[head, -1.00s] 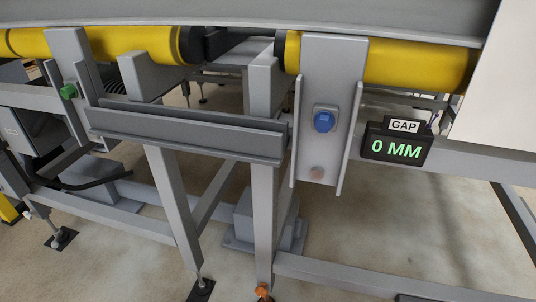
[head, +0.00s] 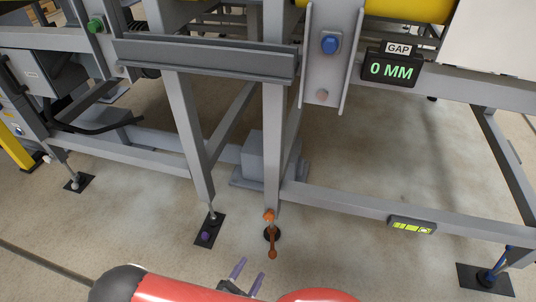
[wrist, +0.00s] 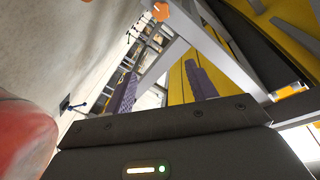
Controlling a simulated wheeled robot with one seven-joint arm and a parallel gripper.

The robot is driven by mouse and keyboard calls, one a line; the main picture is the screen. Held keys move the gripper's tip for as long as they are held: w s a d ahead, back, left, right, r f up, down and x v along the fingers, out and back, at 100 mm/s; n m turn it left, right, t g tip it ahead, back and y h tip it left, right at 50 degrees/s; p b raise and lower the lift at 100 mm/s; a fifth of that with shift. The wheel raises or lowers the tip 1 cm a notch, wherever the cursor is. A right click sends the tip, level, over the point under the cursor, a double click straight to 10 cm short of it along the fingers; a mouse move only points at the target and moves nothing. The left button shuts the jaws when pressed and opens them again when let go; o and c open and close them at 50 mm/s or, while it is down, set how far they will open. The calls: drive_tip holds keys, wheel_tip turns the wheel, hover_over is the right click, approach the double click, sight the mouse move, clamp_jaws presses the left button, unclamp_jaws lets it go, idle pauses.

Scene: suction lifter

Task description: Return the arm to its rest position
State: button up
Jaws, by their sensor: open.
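My gripper (head: 246,273) shows at the bottom middle of the head view, with two purple fingers apart and nothing between them. Red and dark parts of my arm show at the bottom of the head view.
The grey conveyor frame (head: 345,200) stands ahead, with a gap display (head: 392,68) reading 0 MM, a blue button (head: 329,44) and a green button (head: 96,25). A level gauge (head: 411,225) sits on the low rail. Open floor (head: 350,262) lies in front.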

drive_tip(key=w+d+r+m+g+p, duration=0.1)
drive_tip(key=d+r+m+g, duration=0.35)
drive_tip(key=r+m, duration=0.5)
drive_tip(key=w+d+r+m+g+h, duration=0.15)
drive_tip(key=d+r+m+g, duration=0.35)
drive_tip(key=m, duration=0.7)
drive_tip(key=w+d+r+m+g+y+p, duration=0.1)
drive_tip(key=d+r+m+g, duration=0.2)
drive_tip(key=r+m+g, duration=0.5)
drive_tip(key=s+d+r+m+t+y, duration=0.1)
drive_tip(key=d+r+m+t+y, duration=0.1)
drive_tip(key=r+m, duration=0.4)
drive_tip(key=s+d+r+m+t+y+p, duration=0.1)
drive_tip(key=r+m, duration=0.5)
drive_tip(key=m, duration=0.7)
drive_tip(key=s+d+r+m+t+y+p, duration=0.1)
drive_tip(key=s+d+r+m+t+y, duration=0.2)
drive_tip(key=r+m, duration=0.4)
drive_tip(key=d+m+t+y, duration=0.1)
drive_tip(key=d+m+y, duration=0.1)
drive_tip(key=m, duration=0.1)
drive_tip(key=shift+s, duration=0.2)
